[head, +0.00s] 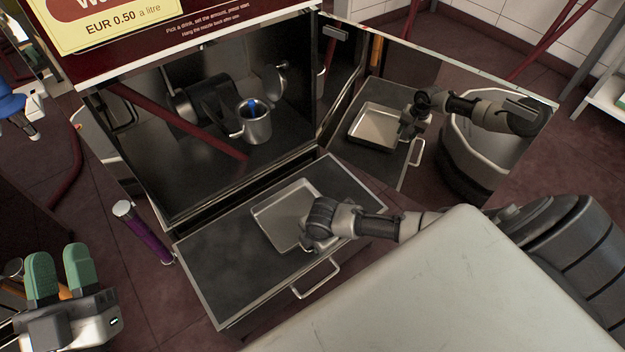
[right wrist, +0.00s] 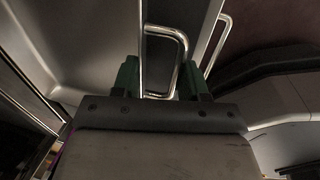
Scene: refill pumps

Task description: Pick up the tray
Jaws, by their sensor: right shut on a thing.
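The tray (head: 282,215) is a shallow, square metal pan lying on the dark drop-down shelf (head: 215,262) in front of the pump cabinet. My right gripper (head: 318,243) is at the tray's near right side and hides that corner. In the right wrist view a bent chrome handle (right wrist: 181,45) runs between its green fingers, and the gripper is shut on it beside the tray's grey wall (right wrist: 95,40). My left gripper (head: 62,272) is at the lower left, away from the tray. Its two green fingers point up with a narrow gap and nothing between them.
A chrome bar handle (head: 316,280) sticks out from the shelf's front edge. A purple-and-silver cylinder (head: 146,234) stands left of the shelf. A metal mug (head: 254,124) shows in the dark cabinet opening. A mirror-like door (head: 395,95) at the right reflects the tray and my arm.

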